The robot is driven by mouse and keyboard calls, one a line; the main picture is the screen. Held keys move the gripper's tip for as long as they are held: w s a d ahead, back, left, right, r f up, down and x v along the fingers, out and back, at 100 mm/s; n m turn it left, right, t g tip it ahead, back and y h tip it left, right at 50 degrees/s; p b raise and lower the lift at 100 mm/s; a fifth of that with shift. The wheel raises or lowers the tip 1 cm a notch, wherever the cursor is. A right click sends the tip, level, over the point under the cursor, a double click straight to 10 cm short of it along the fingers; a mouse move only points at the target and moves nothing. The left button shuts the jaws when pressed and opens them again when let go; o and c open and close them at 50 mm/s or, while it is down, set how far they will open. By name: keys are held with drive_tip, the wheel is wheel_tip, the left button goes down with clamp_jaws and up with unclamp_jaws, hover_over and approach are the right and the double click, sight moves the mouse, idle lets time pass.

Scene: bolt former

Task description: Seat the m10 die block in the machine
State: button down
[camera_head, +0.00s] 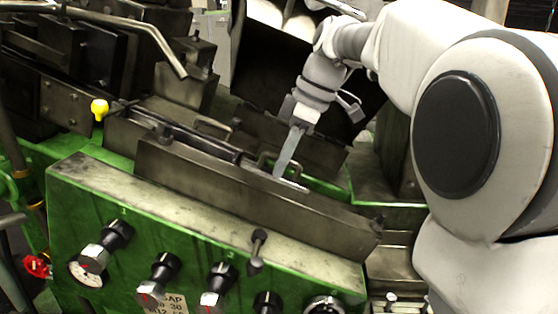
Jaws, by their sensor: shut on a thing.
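My gripper (279,174) points down into the channel of the green machine (130,200), behind a long dark steel bar (200,170). Its fingers are shut on a piece mostly hidden by the bar, which appears to be the m10 die block. Only a thin bright metal edge (295,184) shows at the fingertips. I cannot tell whether that edge is part of the block or of the machine, nor whether the block touches the channel floor.
Handled fittings and a yellow knob (99,109) stand at the left. A bent metal rod (150,40) crosses the upper left. Several black knobs and a dial (88,268) line the front. A small lever (257,250) rises from the front ledge. Dark steel walls stand close around my gripper.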

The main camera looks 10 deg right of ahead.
drive_tip(key=shift+a+f, duration=0.15)
drive_tip(key=shift+f, duration=0.1)
idle(0.4)
drive_tip(key=shift+c, duration=1.2)
unclamp_jaws()
drive_tip(key=shift+f, duration=0.15)
drive_tip(key=shift+p+v, duration=2.45)
drive_tip(key=shift+v, duration=1.15)
drive_tip(key=s+f+m+t+h+b, duration=0.1)
drive_tip(key=s+f+m+t+h, duration=0.1)
drive_tip(key=s+f+m, duration=0.5)
drive_tip(key=s+f+m+t+h+b, duration=0.1)
drive_tip(key=s+f+m+t+h, duration=0.1)
drive_tip(key=s+f+m, duration=0.5)
drive_tip(key=s, duration=0.6)
drive_tip(key=shift+s, duration=0.25)
